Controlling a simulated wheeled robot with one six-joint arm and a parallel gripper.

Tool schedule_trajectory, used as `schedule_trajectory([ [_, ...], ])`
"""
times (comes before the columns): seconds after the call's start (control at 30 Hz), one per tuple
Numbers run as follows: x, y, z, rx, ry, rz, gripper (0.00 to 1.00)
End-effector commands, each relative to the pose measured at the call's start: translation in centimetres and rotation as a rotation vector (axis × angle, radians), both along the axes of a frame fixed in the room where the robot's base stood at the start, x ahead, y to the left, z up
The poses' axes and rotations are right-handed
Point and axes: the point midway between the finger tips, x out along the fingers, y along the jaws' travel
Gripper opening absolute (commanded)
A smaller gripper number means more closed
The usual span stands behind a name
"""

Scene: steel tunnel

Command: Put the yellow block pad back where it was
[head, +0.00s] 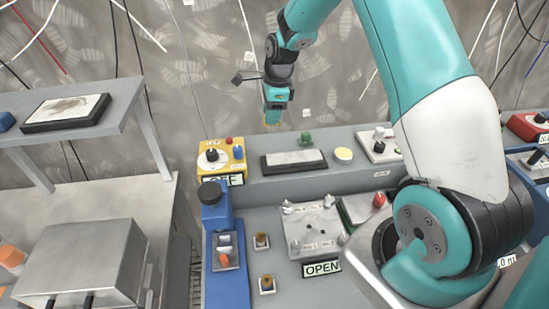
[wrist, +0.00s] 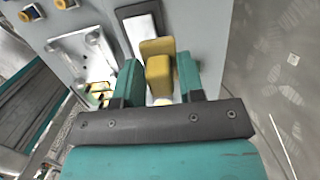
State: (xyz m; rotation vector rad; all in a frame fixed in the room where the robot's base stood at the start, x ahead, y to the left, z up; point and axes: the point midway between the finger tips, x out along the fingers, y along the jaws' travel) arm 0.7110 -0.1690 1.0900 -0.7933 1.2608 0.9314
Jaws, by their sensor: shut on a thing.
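My gripper (head: 275,112) hangs at the back of the console in the head view, above the raised rear ledge. In the wrist view my gripper (wrist: 158,74) is shut on the yellow block pad (wrist: 159,77), which sits between the two teal fingers. A yellow plate-like part shows just beyond the block. In the head view only a small yellowish bit shows under the fingertips. The block appears held above the ledge; the exact gap cannot be told.
The ledge bears a yellow control box (head: 221,156), a black-framed pale pad (head: 293,161), a green knob (head: 305,138) and a round yellow pad (head: 343,155). A blue lever unit (head: 226,250) and a metal plate with posts (head: 313,229) stand in front. A wall rises behind.

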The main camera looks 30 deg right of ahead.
Motion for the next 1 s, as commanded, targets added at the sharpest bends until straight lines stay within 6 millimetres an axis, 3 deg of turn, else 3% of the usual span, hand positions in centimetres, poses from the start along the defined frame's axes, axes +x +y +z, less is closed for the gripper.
schedule_trajectory([
  [0.03,1.3,-0.6,-0.6,0.0,-0.012,0.0,0.1],
  [0.2,3.6,-2.0,2.7,-0.008,-0.01,0.005,0.1],
  [0.4,4.1,-2.9,5.8,-0.025,-0.001,0.011,0.1],
  [0.5,4.1,-3.1,6.2,-0.029,0.004,0.012,0.1],
  [0.67,4.0,-3.1,3.4,-0.029,0.012,0.012,0.1],
  [1.0,4.0,-3.1,-5.8,-0.028,0.01,0.012,0.1],
])
